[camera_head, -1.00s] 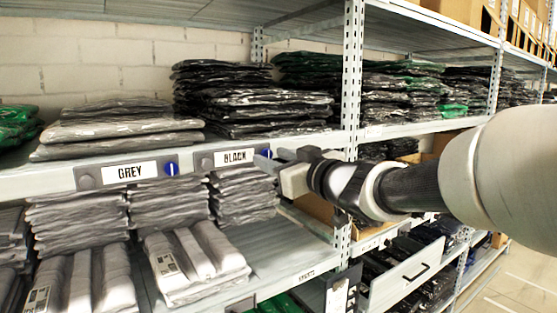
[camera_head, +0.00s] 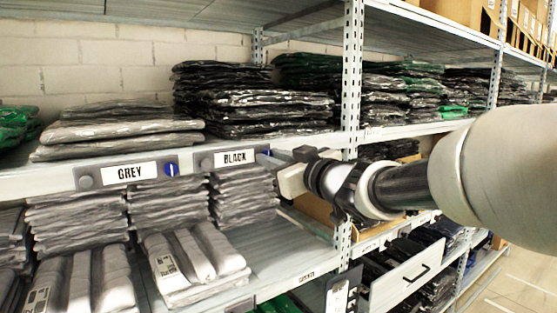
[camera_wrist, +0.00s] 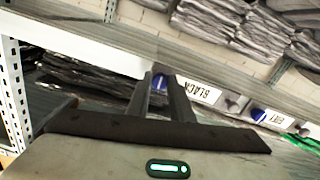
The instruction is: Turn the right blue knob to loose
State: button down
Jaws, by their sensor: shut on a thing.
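The right blue knob (camera_wrist: 158,83) sits at the right end of the BLACK label (camera_head: 235,157) on the shelf edge. In the wrist view it shows between the fingers of my gripper (camera_wrist: 160,76), which is shut on it. In the head view my gripper (camera_head: 270,158) reaches in from the right and hides most of this knob. How far the knob is turned cannot be told. The left blue knob (camera_head: 171,169) is beside the GREY label (camera_head: 130,172), clear of the gripper; it also shows in the wrist view (camera_wrist: 257,114).
Bagged black garments (camera_head: 255,105) and grey garments (camera_head: 120,130) lie on the shelf above the labels. Grey stacks (camera_head: 240,196) stand below. A perforated shelf post (camera_head: 352,75) rises close behind my wrist. The aisle floor (camera_head: 520,285) at right is clear.

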jog(key=shift+n+b, duration=3.95)
jog(key=shift+n, duration=4.65)
jog(key=c, duration=1.6)
grip_release()
jog(key=shift+r, duration=0.1)
jog(key=shift+o, duration=0.2)
jog(key=shift+d, duration=0.1)
jog(key=p+v, duration=0.2)
jog(key=v, duration=1.5)
